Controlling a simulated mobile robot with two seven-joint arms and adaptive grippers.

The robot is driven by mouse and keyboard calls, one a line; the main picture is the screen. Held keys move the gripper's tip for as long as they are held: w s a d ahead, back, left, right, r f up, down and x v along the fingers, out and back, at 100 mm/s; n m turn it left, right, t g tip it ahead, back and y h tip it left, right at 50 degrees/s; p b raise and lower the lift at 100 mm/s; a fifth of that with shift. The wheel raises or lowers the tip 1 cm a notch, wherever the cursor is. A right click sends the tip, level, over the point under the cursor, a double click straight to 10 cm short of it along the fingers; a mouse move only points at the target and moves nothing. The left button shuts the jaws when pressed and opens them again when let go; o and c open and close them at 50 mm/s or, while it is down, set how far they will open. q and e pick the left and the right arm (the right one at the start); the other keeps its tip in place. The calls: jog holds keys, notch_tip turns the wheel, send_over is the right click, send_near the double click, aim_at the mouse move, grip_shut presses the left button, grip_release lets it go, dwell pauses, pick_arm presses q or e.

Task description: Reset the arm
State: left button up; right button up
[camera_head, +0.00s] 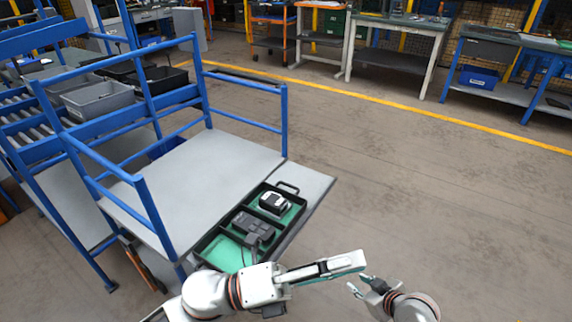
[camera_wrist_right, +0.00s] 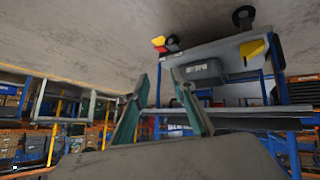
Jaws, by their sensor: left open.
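My left arm comes in from the bottom left in the head view and reaches right, in front of the tray. My left gripper (camera_head: 345,264) is at its end, seen from the side, open with nothing visible in it. My right gripper (camera_head: 362,286) is just below and to the right of it, close in the picture; the gap in depth is hard to tell. Its two fingers stand apart and look empty. In the right wrist view the two green-grey fingers (camera_wrist_right: 160,108) are spread with nothing between them.
A black tray with a green lining (camera_head: 222,252) holds a dark device (camera_head: 254,228) and a white-and-black device (camera_head: 274,203). It lies on a grey surface beside a blue-railed platform (camera_head: 190,180). Open floor (camera_head: 430,190) spreads right; workbenches (camera_head: 395,22) stand at the back.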

pick_arm(q)
jog(key=w+a+f+n+t+y, duration=0.3)
jog(key=w+a+n+t, duration=0.35)
jog(key=n+t, duration=0.45)
jog(key=w+a+f+n+t+y, duration=0.3)
jog(key=a+f+n+y, duration=0.7)
jog(key=f+n, duration=0.35)
jog(key=s+a+f+n+g+y, duration=0.2)
jog(key=s+a+f+n, duration=0.3)
jog(key=f, duration=0.4)
jog(key=s+a+f+n+g+y, duration=0.3)
jog(key=s+a+f+n, duration=0.3)
jog(key=f, duration=0.4)
jog(key=shift+s+a+g+y+p, duration=0.35)
jog(key=shift+s+a, duration=0.4)
jog(key=shift+a, duration=0.5)
pick_arm(e)
jog(key=s+a+r+m+t, duration=0.2)
jog(key=s, duration=1.7)
jog(key=shift+s+m+h, duration=0.15)
jog(key=shift+m+h, duration=0.15)
